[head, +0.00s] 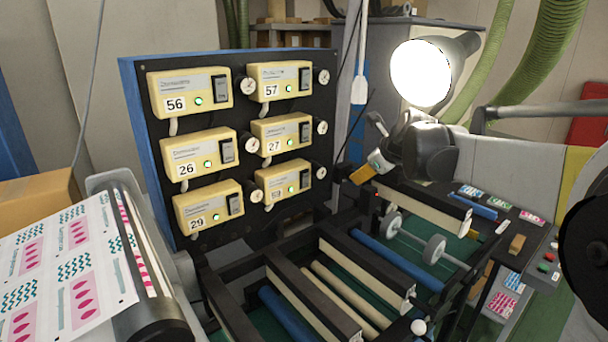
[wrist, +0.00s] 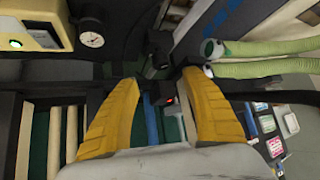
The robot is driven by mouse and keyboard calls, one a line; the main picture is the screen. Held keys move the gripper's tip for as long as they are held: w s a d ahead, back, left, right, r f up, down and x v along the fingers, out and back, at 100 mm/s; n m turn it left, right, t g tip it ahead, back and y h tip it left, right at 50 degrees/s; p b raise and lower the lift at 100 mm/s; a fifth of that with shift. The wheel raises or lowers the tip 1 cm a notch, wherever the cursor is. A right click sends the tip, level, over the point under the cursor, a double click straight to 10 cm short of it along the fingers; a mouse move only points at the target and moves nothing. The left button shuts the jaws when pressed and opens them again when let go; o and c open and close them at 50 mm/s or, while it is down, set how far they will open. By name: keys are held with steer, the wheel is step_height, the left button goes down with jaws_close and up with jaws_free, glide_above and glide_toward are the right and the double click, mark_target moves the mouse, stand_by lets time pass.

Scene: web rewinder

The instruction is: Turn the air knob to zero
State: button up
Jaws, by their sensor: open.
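Black pressure-regulator-like knobs, such as this black knob (head: 247,146), and small white dial gauges (head: 323,76) sit beside the yellow boxes on an upright black panel (head: 228,132). No label marks which one is the air knob. My gripper (head: 362,174) is right of the panel in the head view, apart from it, above the rollers. In the wrist view my gripper (wrist: 160,77) shows two yellow fingers spread wide, with nothing held. A small dark block with a red spot (wrist: 162,93) shows beyond the gap. One gauge (wrist: 91,39) is at upper left there.
Yellow numbered boxes (head: 188,92) with green lights fill the panel. A bright lamp (head: 422,72) hangs above my arm. Rollers and rails (head: 335,290) lie below. Printed web (head: 66,262) runs at left. Green hoses (head: 545,50) stand behind at right.

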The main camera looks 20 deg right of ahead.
steer(key=x, duration=1)
steer(key=shift+w+d+f+p, duration=0.15)
steer(key=shift+w+f+p, duration=0.05)
steer(key=shift+p, duration=0.1)
steer(key=c, duration=1.2)
